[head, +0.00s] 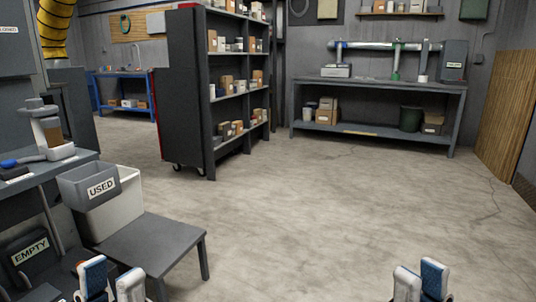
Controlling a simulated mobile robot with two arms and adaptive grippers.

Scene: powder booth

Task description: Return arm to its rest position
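My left gripper (111,284) is at the bottom left of the head view, in front of the grey bench. Its two white fingers with blue pads stand apart with nothing between them. My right gripper (420,284) is at the bottom right, over bare floor. Its fingers point up, closer together in the picture, with a blue pad showing and nothing between them. Only the finger ends of both grippers show; the arms are out of the picture.
A bin labelled EMPTY (30,255) is at the lower left. A wheeled shelf (180,112) and a worktable (380,87) stand farther back. The middle floor (330,210) is clear.

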